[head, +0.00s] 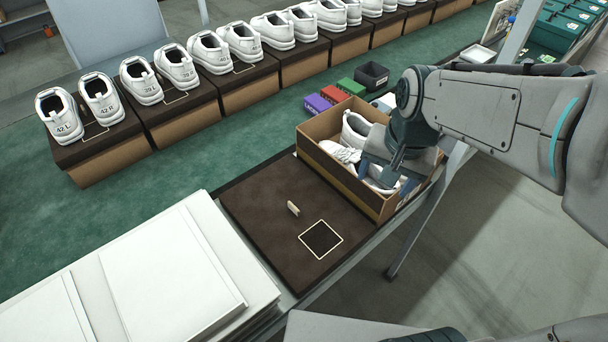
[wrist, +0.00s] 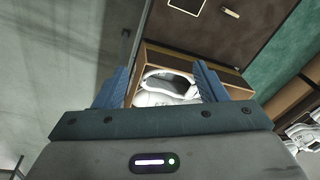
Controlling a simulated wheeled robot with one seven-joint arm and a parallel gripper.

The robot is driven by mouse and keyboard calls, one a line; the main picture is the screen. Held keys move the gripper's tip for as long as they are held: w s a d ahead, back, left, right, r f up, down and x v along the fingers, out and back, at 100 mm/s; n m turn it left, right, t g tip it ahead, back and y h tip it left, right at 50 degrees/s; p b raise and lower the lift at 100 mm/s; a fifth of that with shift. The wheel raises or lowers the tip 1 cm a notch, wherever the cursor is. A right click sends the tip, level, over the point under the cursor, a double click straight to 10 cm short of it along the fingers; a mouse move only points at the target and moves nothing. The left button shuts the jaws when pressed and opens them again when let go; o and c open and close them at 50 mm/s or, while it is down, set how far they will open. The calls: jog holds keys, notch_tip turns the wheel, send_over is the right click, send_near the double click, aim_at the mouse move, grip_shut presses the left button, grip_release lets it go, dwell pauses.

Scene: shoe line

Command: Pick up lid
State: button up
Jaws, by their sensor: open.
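The lid (head: 265,220) is a flat dark brown panel lying on the bench, with a small light tab (head: 293,208) standing up from it and a pale-outlined square near its front right. Part of the lid also shows at the top of the wrist view (wrist: 222,40). My gripper (head: 385,180) is open above the open shoe box (head: 375,203), to the right of the lid and apart from it. In the wrist view the two blue fingers of my gripper (wrist: 163,90) are spread, with a white shoe (wrist: 165,84) in the box seen between them. My arm hides part of the box.
White sheets (head: 170,270) are stacked left of the lid. A row of brown boxes (head: 180,115) bearing white shoes lines the back. Small purple, red and green boxes (head: 332,95) and a black bin (head: 371,76) stand behind the shoe box. Green bench surface is clear behind the lid.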

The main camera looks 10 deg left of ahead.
jog(key=w+a+f+m+g, duration=0.1)
jog(key=w+a+f, duration=0.1)
jog(key=a, duration=0.3)
jog(key=w+a+f+m, duration=0.2)
jog(key=w+a, duration=0.1)
jog(key=a, duration=0.3)
jog(key=m, duration=0.2)
send_over(293, 206)
notch_tip(293, 206, down, 4)
jog(key=shift+g+h, duration=0.3)
jog(key=shift+h, duration=0.1)
jog(key=f, duration=0.7)
jog(key=shift+a, duration=0.2)
jog(key=shift+d+f, duration=0.15)
jog(key=shift+f, duration=1.45)
jog(key=shift+d+f, duration=0.1)
jog(key=shift+f, duration=1.45)
jog(key=shift+w, duration=0.1)
jog(key=c, duration=1.1)
